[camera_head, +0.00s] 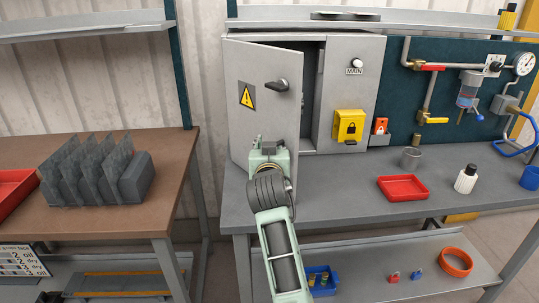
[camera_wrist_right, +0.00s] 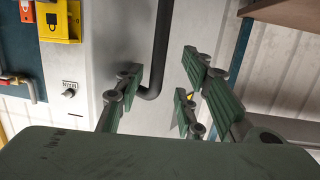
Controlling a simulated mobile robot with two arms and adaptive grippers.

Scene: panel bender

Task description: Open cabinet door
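The grey cabinet (camera_head: 352,75) stands on the grey bench. Its door (camera_head: 252,120) is hinged at the left and ajar, with a dark gap (camera_head: 309,75) along its right side. The door carries a yellow warning sign (camera_head: 246,96) and a dark handle (camera_head: 278,85). My right gripper (camera_head: 268,148) is in front of the lower door, below the handle; my wrist partly hides it. In the wrist view the right gripper (camera_wrist_right: 158,92) has its fingers apart. A dark bent bar (camera_wrist_right: 160,50) shows between or beyond them; I cannot tell whether they touch it. My left gripper is out of view.
A yellow lock box (camera_head: 349,125) and MAIN knob (camera_head: 356,63) are on the cabinet's right part. A red tray (camera_head: 403,188), metal cup (camera_head: 411,158) and white bottle (camera_head: 465,179) stand on the bench. A brown table (camera_head: 120,215) is at left, with a gap between.

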